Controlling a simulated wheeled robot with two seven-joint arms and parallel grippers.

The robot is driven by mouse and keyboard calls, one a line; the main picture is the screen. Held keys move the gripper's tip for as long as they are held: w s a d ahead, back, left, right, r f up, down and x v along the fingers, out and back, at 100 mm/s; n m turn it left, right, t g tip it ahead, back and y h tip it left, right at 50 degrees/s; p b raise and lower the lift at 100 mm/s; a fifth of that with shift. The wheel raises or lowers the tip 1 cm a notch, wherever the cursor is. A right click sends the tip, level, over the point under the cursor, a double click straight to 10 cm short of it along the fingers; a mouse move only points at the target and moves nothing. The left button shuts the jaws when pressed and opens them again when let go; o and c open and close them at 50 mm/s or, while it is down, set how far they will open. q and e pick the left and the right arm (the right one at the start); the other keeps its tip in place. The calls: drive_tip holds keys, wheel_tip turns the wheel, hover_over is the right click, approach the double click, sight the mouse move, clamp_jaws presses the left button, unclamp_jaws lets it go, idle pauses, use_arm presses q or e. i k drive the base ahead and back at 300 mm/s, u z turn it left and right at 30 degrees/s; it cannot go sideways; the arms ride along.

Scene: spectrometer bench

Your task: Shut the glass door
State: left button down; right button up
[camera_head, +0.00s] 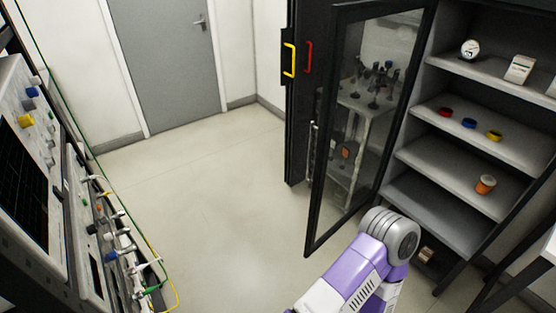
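The glass door (366,110) has a black frame and stands open, swung out from the dark cabinet. Its lower free corner reaches out over the floor near the picture's middle. Through the glass I see lab stands and a pale rack. A slim pale handle (313,150) shows near the door's left edge. The open shelves (470,155) are to the right of the door. One of my purple and grey arms comes up from the bottom, in front of the door's lower right part in this view. I cannot tell whether it touches the door. Neither gripper shows.
A yellow handle (290,60) and a red handle (308,57) are on dark panels behind the door. The shelves hold small items, among them an orange cup (485,184). Instruments with cables (110,235) line the left side. The floor (220,190) between is clear.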

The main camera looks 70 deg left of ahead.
sight(342, 15)
drive_tip(key=u, duration=1.75)
